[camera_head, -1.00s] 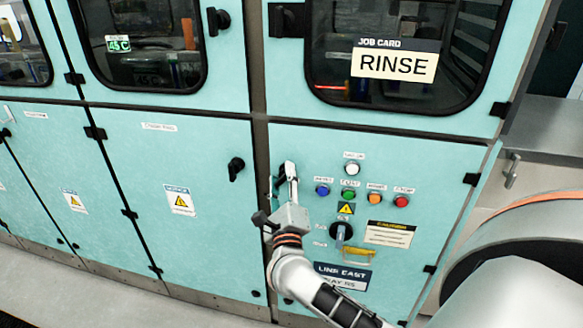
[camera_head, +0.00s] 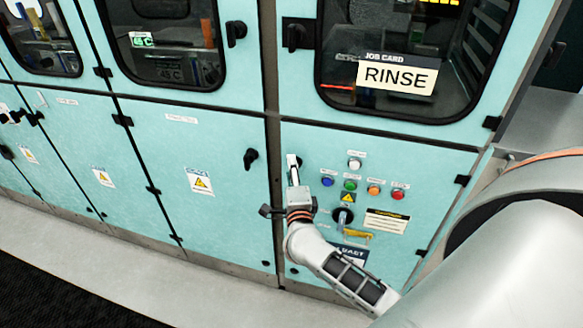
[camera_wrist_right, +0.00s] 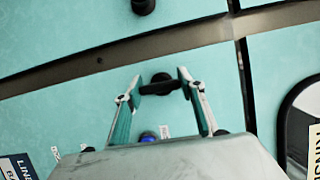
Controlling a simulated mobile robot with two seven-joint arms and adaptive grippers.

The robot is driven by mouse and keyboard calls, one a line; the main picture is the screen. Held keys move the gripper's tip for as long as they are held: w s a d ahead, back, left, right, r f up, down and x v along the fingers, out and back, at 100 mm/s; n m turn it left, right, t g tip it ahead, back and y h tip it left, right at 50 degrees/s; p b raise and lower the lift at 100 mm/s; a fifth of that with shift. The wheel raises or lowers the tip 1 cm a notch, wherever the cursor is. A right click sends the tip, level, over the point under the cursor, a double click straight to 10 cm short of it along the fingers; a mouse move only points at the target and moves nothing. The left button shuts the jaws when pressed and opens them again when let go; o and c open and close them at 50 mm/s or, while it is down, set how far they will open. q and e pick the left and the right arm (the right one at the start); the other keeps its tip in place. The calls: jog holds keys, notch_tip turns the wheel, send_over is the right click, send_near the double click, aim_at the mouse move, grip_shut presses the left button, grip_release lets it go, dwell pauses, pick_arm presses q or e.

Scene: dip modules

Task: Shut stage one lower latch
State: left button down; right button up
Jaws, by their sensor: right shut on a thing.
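The lower latch is a black handle (camera_wrist_right: 160,86) on a teal lower door. In the right wrist view my right gripper (camera_wrist_right: 162,80) has one finger on each side of it and is shut on it. The handle's bar runs roughly parallel to the metal post beside the door. In the head view my right gripper (camera_head: 294,168) is at the left edge of the lower right door (camera_head: 400,260), left of the buttons. There the gripper mostly hides the latch. My left gripper is in neither view.
Coloured buttons (camera_head: 350,185) and a rotary switch (camera_head: 342,216) are close right of my right gripper. Another black latch (camera_head: 250,158) is on the door to the left. Above is a windowed door with a RINSE card (camera_head: 396,78). The floor (camera_head: 150,285) in front looks clear.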

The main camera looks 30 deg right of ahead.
jog(key=shift+n, duration=0.3)
jog(key=o, duration=1.1)
jog(key=shift+s, duration=0.1)
jog(key=v, duration=1.1)
jog(key=shift+s+a+r, duration=0.1)
jog(key=shift+s+a, duration=0.1)
jog(key=shift+s, duration=0.15)
